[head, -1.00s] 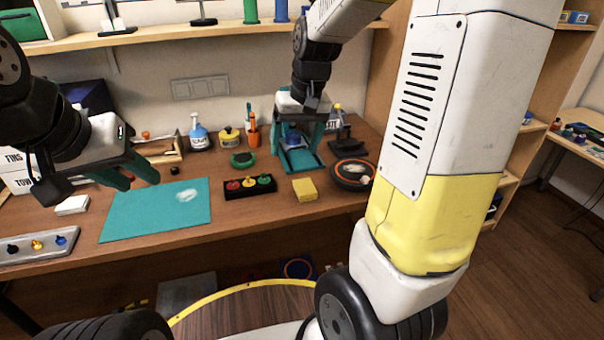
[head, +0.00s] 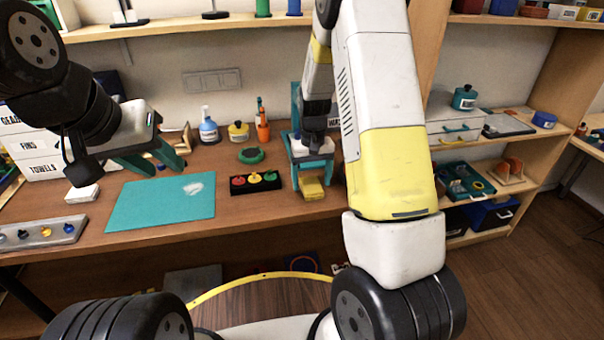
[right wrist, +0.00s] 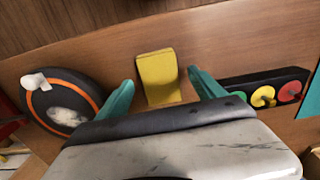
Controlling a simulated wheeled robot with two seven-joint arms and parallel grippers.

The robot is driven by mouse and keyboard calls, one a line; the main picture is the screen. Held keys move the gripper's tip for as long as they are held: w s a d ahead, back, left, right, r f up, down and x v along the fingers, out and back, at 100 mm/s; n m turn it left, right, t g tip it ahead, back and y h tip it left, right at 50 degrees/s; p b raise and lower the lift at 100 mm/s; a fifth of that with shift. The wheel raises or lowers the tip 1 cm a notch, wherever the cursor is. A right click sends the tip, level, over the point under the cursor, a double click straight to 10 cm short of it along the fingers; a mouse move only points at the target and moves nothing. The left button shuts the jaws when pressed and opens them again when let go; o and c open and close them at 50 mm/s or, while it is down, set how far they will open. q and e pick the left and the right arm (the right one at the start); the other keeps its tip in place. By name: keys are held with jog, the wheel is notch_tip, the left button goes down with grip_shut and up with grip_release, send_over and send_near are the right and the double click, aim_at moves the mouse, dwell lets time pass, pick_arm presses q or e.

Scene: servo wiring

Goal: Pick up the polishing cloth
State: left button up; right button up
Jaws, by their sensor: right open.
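The polishing cloth appears to be the small yellow folded pad (head: 311,188) on the brown workbench, near its front edge. My right gripper (head: 313,172) is just above and behind it, pointing down. In the right wrist view the cloth (right wrist: 159,78) lies between the two teal fingertips of my right gripper (right wrist: 160,84), with a gap visible on both sides. The right gripper is open and holds nothing. My left gripper (head: 160,164) hangs at the left over the back of the teal mat, its fingers apart and empty.
A black tray with red, yellow and green knobs (head: 255,182) stands just left of the cloth. A round dark dish with an orange ring (right wrist: 62,100) is on its other side. The teal mat (head: 150,212) lies further left. Bottles stand behind.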

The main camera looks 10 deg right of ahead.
jog(key=shift+f, duration=0.85)
jog(key=shift+c, duration=0.5)
jog(key=c, duration=1.3)
jog(key=shift+c, duration=0.2)
jog(key=shift+r, duration=0.1)
